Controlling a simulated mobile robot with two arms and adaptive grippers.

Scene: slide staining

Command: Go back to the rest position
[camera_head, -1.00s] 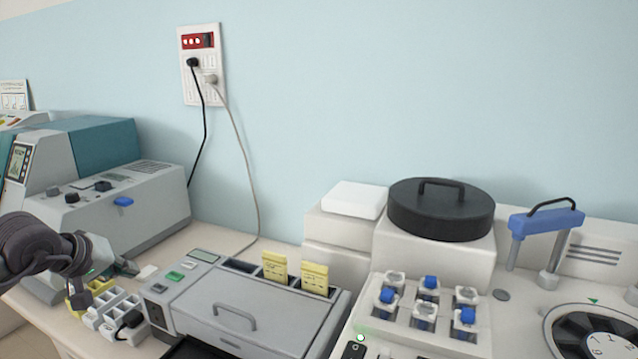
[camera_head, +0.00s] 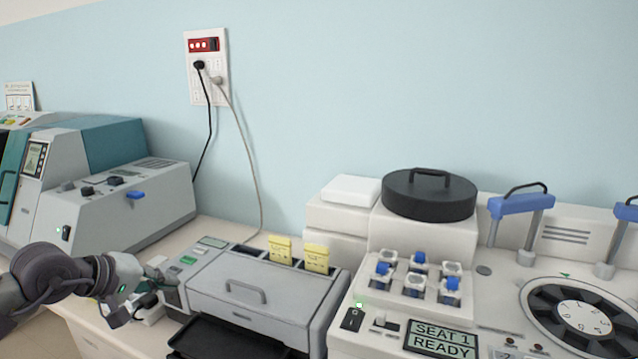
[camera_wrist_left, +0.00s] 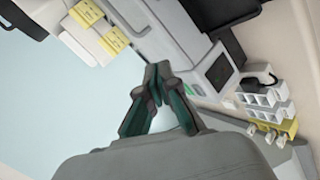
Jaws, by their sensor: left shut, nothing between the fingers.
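My left gripper (camera_head: 150,292) comes in from the left in the head view, over the left end of the grey slide-staining machine (camera_head: 262,318). In the left wrist view its two dark fingers (camera_wrist_left: 156,84) meet at the tips, shut and empty. Behind them show the staining machine's panel and a white rack (camera_wrist_left: 262,97) with a black item on it. My right gripper is not in view.
A large grey and teal instrument (camera_head: 110,205) stands at the left against the wall. A white machine (camera_head: 440,240) with a black round lid, blue-capped vials and a dial stands at the right. Two yellow cards (camera_head: 316,258) stand in the staining machine. Wall cables hang behind.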

